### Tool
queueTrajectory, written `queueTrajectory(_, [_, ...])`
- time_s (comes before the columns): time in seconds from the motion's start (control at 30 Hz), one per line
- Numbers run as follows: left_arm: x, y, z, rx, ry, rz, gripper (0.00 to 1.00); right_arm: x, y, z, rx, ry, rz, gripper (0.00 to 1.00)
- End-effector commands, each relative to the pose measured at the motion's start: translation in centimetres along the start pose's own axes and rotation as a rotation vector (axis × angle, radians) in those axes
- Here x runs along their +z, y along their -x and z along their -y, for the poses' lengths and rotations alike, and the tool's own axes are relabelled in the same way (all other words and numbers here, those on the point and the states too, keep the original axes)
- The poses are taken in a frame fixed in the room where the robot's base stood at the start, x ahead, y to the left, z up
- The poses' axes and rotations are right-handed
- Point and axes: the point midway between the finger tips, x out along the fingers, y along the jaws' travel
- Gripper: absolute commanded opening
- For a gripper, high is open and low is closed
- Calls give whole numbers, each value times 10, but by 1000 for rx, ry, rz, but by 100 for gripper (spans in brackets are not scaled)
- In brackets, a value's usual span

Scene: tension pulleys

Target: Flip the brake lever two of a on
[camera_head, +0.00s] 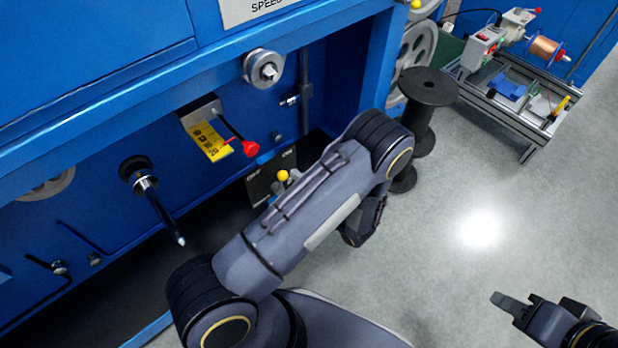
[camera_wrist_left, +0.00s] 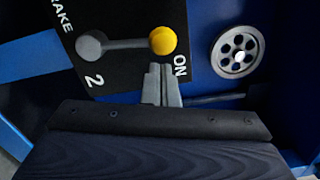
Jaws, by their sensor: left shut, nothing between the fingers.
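The brake lever two (camera_wrist_left: 128,44) is a grey arm with a yellow ball knob (camera_wrist_left: 163,41) on a black plate (camera_wrist_left: 120,15) marked BRAKE, 2 and ON. It runs from a grey pivot at left to the knob, which sits close to the ON mark. My left gripper (camera_wrist_left: 162,72) is shut and empty, its fingertips just below the knob on the ON side; I cannot tell if they touch it. In the head view a yellow knob (camera_head: 282,175) shows on an OFF/ON plate, partly behind my left arm, and the left fingers are hidden. My right gripper (camera_head: 515,303) is at lower right.
A spoked wheel (camera_wrist_left: 239,50) is right of the plate. The blue machine also bears a red-knobbed lever (camera_head: 250,148) and a black-handled rod (camera_head: 155,205). A black spool (camera_head: 428,88) and a winding bench (camera_head: 515,90) stand at right.

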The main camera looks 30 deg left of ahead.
Motion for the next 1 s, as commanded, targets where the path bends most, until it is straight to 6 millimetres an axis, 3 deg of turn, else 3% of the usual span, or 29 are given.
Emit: queueTrajectory(1.0, [1, 0, 3, 5, 111, 0, 0, 4, -8, -4, 0, 0, 0, 36])
